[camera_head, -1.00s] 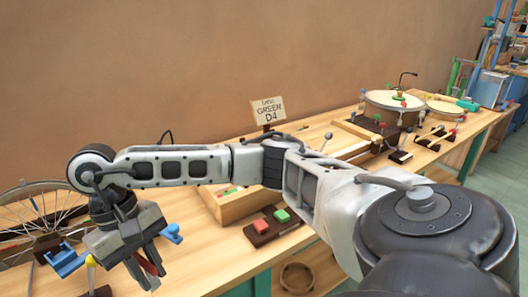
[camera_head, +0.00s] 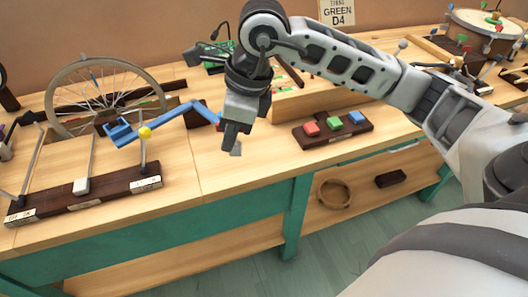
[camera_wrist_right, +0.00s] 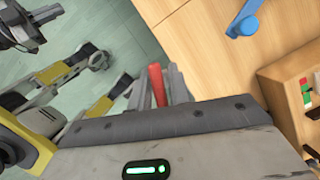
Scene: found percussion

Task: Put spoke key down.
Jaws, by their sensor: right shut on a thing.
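My right gripper (camera_head: 232,142) points down above the front part of the wooden bench top (camera_head: 225,170). It is shut on a slim red piece, the spoke key (camera_wrist_right: 158,86), which shows between the fingers in the right wrist view. In the head view the fingers mostly hide the key, and I cannot tell whether it touches the wood. My left gripper does not show in the head view.
A blue crank (camera_head: 166,112) lies close left of the gripper, by a yellow ball (camera_head: 145,133) and a dark rod board (camera_head: 110,188). A spoked wheel (camera_head: 105,92) stands behind. A dark block (camera_head: 300,137) with coloured pads lies right. Bare wood is in front.

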